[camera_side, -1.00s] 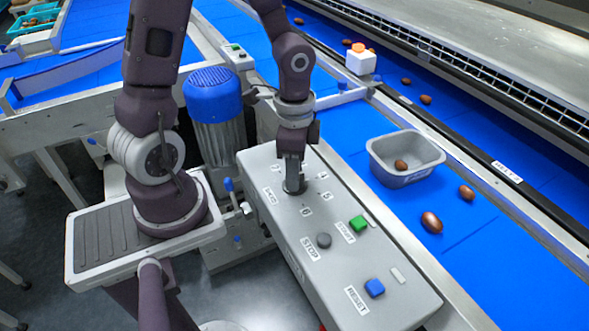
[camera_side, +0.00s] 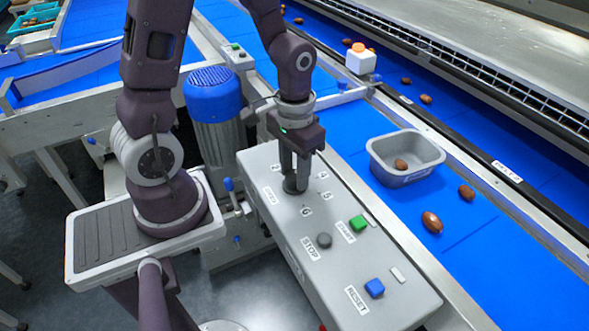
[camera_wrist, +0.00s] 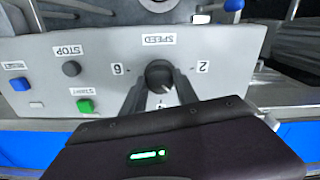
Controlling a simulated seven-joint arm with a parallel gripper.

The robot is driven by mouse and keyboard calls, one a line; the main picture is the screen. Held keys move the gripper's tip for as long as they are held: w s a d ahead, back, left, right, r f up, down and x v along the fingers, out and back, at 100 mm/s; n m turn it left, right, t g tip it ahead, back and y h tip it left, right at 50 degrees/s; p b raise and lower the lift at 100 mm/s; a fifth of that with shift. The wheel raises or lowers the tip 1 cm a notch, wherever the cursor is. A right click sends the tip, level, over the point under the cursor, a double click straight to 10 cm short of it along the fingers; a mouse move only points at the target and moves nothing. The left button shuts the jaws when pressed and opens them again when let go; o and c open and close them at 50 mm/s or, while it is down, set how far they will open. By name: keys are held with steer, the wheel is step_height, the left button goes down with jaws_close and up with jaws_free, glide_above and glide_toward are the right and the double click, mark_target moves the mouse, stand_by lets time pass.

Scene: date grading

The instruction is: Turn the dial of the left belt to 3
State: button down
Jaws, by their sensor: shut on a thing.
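The speed dial (camera_wrist: 159,74) is a dark round knob on the grey control box (camera_side: 335,262). The label SPEED stands beside it, with numbers around it; 2 and 6 read clearly in the wrist view. In the side view the dial (camera_side: 292,187) shows below my fingers, with 4, 5 and 6 near it. My gripper (camera_side: 294,178) points down from above and is shut on the dial. In the wrist view my gripper (camera_wrist: 160,90) has one finger on each side of the knob. The fingers and the wrist body hide part of the scale, so the pointer's setting cannot be told.
On the same box are a grey STOP button (camera_side: 324,240), a green START button (camera_side: 358,222) and a blue RESET button (camera_side: 374,288). A grey tub (camera_side: 389,177) holding a date stands on the blue belt (camera_side: 480,250) at right. A blue-capped motor (camera_side: 213,97) stands behind the box.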

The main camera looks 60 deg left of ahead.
mark_target(295, 175)
steer(key=shift+n, duration=0.4)
stand_by(0.3)
steer(key=c, duration=0.9)
jaws_free()
steer(key=shift+c, duration=0.2)
step_height(295, 175, up, 7)
steer(key=shift+r, duration=0.2)
steer(key=s+d+r+m+t, duration=0.3)
steer(key=s+d+r+t, duration=0.1)
steer(key=s+r, duration=0.5)
step_height(295, 175, up, 2)
steer(key=shift+s+r+t, duration=0.15)
steer(key=shift+r+t, duration=0.05)
steer(key=shift+t, duration=0.6)
